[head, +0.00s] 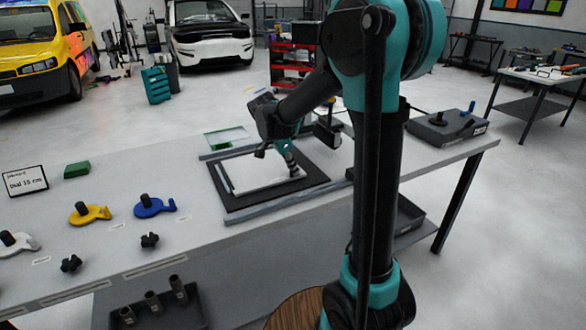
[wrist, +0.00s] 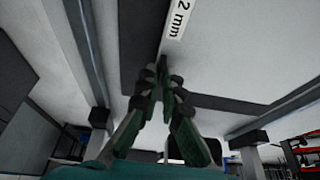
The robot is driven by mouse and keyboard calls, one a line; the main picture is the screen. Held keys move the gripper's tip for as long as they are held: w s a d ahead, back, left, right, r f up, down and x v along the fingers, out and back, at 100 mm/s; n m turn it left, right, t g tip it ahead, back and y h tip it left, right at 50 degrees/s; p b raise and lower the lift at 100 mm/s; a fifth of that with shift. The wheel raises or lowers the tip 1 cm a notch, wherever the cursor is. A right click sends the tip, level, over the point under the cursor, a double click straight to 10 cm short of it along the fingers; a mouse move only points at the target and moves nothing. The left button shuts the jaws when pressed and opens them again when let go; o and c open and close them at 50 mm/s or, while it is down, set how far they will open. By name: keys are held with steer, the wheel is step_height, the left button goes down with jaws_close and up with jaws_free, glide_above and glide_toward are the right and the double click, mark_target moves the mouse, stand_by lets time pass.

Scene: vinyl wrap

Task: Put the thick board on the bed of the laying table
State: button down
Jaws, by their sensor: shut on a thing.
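A pale flat board (head: 258,172) lies over the dark bed (head: 235,206) of the laying table, within the bed's outline in the head view. I cannot tell whether it rests fully on the bed or sits slightly above it. My gripper (head: 296,174) is shut on the board at its right edge. In the wrist view the fingers of my gripper (wrist: 160,72) come together at the pale board (wrist: 235,45). A white label (wrist: 178,18) reading "2 mm", perhaps cut off, shows beside them. The fingertips hide the gripped edge.
Grey rails (head: 290,207) run along the bed. A green-edged piece (head: 226,138) lies behind it. To the left are a sign (head: 25,181) reading "Dial 15 mm", a green block (head: 76,169), yellow (head: 92,215) and blue (head: 153,208) handled tools. A grey box (head: 447,130) stands at right.

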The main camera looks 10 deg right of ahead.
steer(key=shift+f, duration=0.1)
steer(key=c, duration=1.7)
jaws_free()
steer(key=v, duration=1.2)
